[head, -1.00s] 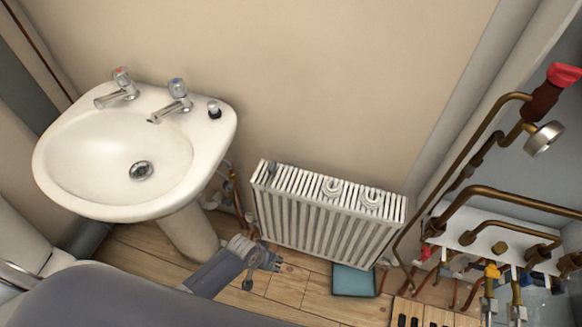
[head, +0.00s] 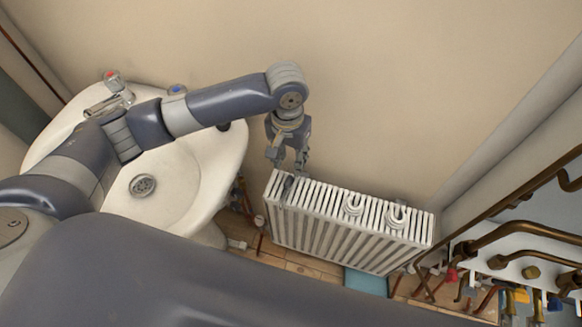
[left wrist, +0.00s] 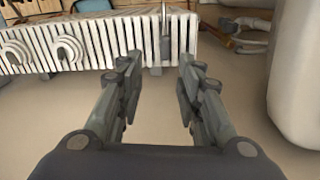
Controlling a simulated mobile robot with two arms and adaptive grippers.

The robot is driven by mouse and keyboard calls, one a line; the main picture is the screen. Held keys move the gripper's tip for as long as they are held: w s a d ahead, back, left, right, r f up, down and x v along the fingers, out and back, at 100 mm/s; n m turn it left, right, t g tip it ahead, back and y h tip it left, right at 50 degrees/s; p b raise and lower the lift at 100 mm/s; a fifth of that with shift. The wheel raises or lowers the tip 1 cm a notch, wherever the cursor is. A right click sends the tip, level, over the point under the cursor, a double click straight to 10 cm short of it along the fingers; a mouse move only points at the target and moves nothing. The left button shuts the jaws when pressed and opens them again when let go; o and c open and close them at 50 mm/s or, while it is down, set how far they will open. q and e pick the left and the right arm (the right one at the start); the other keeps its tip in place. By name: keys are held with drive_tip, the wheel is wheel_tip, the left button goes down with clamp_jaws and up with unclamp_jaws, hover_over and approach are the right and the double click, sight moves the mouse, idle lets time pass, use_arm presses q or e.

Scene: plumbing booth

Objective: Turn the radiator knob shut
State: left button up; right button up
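The white ribbed radiator (head: 345,228) stands against the wall in the head view. A small dark grey knob (head: 288,186) sits at its top left end. In the left wrist view a grey upright part, seemingly this knob (left wrist: 165,48), shows at the radiator's end, between and beyond the fingertips. My left gripper (head: 288,163) hangs fingers down just above that end of the radiator, close to the knob. In the left wrist view the left gripper (left wrist: 160,75) is open, with nothing between its fingers. Contact with the knob cannot be told. My right gripper is not in view.
A white sink (head: 195,165) with two taps stands left of the radiator, under my left arm. Two round white fittings (head: 353,205) sit on the radiator's right part. Copper pipes (head: 520,235) fill the right side. A teal box (head: 365,283) is on the floor.

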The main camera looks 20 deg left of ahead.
sight(288, 180)
use_arm(q)
drive_tip(key=f, duration=0.9)
drive_tip(key=shift+a+f+b, duration=0.15)
drive_tip(key=shift+a+b, duration=0.15)
drive_tip(key=shift+f, duration=0.4)
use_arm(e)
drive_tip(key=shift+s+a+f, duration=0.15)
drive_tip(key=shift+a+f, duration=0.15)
use_arm(q)
drive_tip(key=shift+c, duration=0.3)
clamp_jaws()
